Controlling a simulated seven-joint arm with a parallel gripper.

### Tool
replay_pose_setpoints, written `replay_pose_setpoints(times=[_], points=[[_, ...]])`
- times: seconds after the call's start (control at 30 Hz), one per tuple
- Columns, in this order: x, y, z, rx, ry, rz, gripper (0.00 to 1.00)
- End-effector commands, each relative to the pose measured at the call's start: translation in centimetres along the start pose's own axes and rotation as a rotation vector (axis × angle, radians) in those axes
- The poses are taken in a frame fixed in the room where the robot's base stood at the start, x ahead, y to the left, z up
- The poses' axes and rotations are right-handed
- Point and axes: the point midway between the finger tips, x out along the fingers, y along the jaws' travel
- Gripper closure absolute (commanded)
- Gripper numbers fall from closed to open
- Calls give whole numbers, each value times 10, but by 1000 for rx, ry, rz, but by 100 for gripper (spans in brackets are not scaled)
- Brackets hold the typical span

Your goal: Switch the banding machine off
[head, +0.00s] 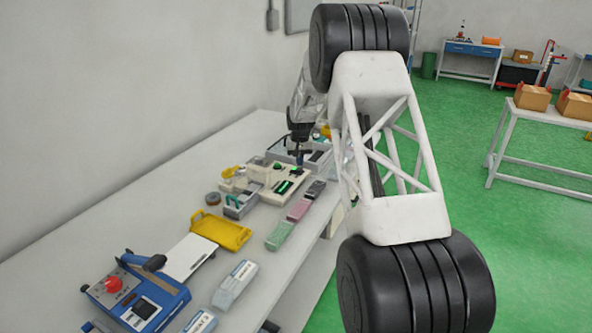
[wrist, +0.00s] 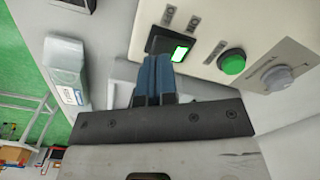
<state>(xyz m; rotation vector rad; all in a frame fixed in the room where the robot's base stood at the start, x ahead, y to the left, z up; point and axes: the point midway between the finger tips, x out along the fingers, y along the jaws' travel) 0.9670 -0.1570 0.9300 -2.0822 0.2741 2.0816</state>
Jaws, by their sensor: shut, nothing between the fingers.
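In the wrist view, a cream control panel (wrist: 205,32), apparently the banding machine's, carries a black rocker switch (wrist: 165,38) whose right part is lit green. A round green button (wrist: 232,62) and a grey knob (wrist: 278,77) sit to its right. My gripper (wrist: 157,58) has its blue fingers shut and empty, with the tips at the switch's lower edge in the picture. I cannot tell whether they touch it. In the head view, my gripper (head: 300,156) is over a cream machine (head: 287,184) on the bench, partly hidden by my arm.
The white bench (head: 160,190) also holds a yellow tray (head: 221,231), a blue machine with a red knob (head: 137,298), and pink (head: 299,209) and green (head: 280,235) packs. A white wrapped pack (wrist: 66,68) is left of the panel in the wrist view. A wall runs behind the bench.

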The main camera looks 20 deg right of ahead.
Motion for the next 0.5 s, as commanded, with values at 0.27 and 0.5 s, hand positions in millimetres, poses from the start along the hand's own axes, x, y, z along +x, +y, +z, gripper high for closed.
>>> replay_pose_setpoints(times=[0.27, 0.5], points=[[3, 0, 0, 0, 0, 0, 100], [6, 0, 0, 0, 0, 0, 100]])
